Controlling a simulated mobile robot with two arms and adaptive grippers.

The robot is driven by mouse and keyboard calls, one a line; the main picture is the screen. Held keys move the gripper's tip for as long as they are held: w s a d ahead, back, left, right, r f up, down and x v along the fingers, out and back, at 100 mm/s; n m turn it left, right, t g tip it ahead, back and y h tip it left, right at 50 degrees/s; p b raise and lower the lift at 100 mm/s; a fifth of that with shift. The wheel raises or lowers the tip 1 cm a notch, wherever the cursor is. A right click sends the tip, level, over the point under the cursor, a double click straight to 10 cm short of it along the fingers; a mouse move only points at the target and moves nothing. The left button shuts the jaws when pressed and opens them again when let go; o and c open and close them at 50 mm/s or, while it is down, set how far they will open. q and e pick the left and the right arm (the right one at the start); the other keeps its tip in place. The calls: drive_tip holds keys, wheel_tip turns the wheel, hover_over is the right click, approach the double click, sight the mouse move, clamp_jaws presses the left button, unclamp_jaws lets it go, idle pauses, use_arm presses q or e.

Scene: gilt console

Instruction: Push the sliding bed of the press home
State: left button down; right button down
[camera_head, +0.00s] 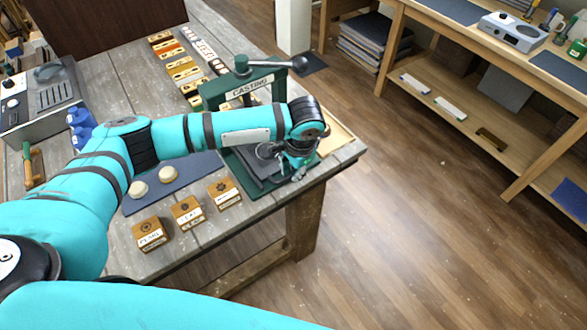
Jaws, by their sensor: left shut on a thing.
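The green press (211,92), with a sign reading CASTING, stands near the table's right end. A dark handle with a round knob tops it. Its dark sliding bed (262,178) sticks out toward the near table edge, below the upright frame. My left arm reaches across in front of the press and hides much of its opening. My left gripper (297,172) points down at the bed's right side and is shut on part of it. The fingers are small and the exact grip spot is hard to make out. My right gripper is out of view.
Several small wooden blocks (187,212) with labels stand along the near table edge. Two pale round knobs (168,174) lie on a dark mat (195,169). Rows of blocks (180,68) lie behind. A grey machine (40,100) is at left. Open floor lies to the right.

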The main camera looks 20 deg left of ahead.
use_arm(q)
drive_tip(key=w+a, duration=0.1)
drive_tip(key=a, duration=0.1)
drive_tip(key=w+a, duration=0.2)
drive_tip(key=w+a+p, duration=0.1)
drive_tip(key=w+a, duration=0.1)
drive_tip(key=shift+w+a, duration=0.15)
drive_tip(key=shift+a, duration=0.2)
drive_tip(key=shift+r, duration=0.15)
drive_tip(key=c, duration=1.4)
unclamp_jaws()
drive_tip(key=shift+d+r, duration=0.1)
drive_tip(key=shift+r, duration=0.1)
drive_tip(key=r, duration=0.3)
drive_tip(key=d+r, duration=0.1)
drive_tip(key=r, duration=0.3)
drive_tip(key=s+r, duration=0.1)
drive_tip(key=r, duration=0.3)
drive_tip(key=shift+s+d+r, duration=0.1)
drive_tip(key=shift+d, duration=0.1)
